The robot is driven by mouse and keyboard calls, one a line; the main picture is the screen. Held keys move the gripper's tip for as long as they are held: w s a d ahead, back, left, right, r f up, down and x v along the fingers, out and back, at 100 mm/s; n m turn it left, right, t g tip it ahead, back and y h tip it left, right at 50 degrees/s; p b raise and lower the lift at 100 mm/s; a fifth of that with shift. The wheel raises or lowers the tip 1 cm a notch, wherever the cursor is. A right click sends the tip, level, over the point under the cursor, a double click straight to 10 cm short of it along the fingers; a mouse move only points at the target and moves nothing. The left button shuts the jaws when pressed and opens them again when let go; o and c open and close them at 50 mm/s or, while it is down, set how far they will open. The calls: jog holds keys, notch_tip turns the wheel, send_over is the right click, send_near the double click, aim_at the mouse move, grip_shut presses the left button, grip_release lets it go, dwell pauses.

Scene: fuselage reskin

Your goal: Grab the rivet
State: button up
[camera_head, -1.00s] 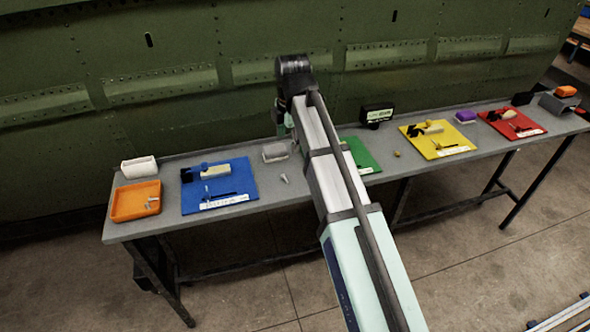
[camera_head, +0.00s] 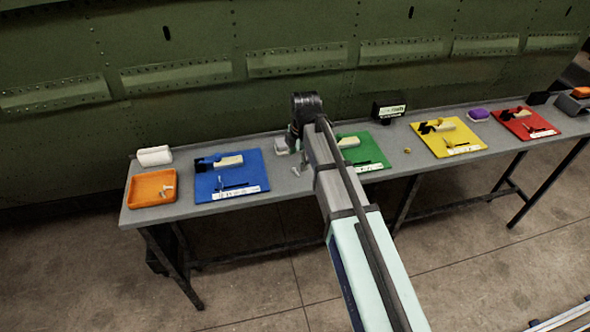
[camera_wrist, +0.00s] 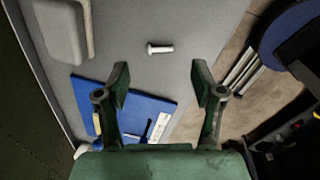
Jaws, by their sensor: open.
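The rivet (camera_wrist: 160,48) is small and pale, with a head at one end. It lies on the grey bench top beyond my fingertips in the wrist view. My gripper (camera_wrist: 161,76) is open and empty, and the rivet lines up with the gap between its two green fingers. In the head view a small pale piece, likely this rivet (camera_head: 296,169), lies just left of my arm. My fingers are mostly hidden behind the arm there.
A blue board (camera_head: 228,186) with tools lies left of my arm, and a green board (camera_head: 373,160) lies right. An orange tray (camera_head: 139,194) holding small pieces sits at the left end. A pale block (camera_wrist: 62,35) is near the rivet. The green fuselage panel (camera_head: 190,105) rises behind.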

aim_at(296, 171)
jog(key=shift+w+a+f+p, duration=0.15)
jog(key=shift+f+p, duration=0.4)
jog(key=shift+f, duration=0.75)
jog(key=shift+w+a+f+p, duration=0.1)
jog(key=shift+f+p, duration=0.4)
jog(key=shift+f, duration=0.8)
jog(key=c, duration=0.8)
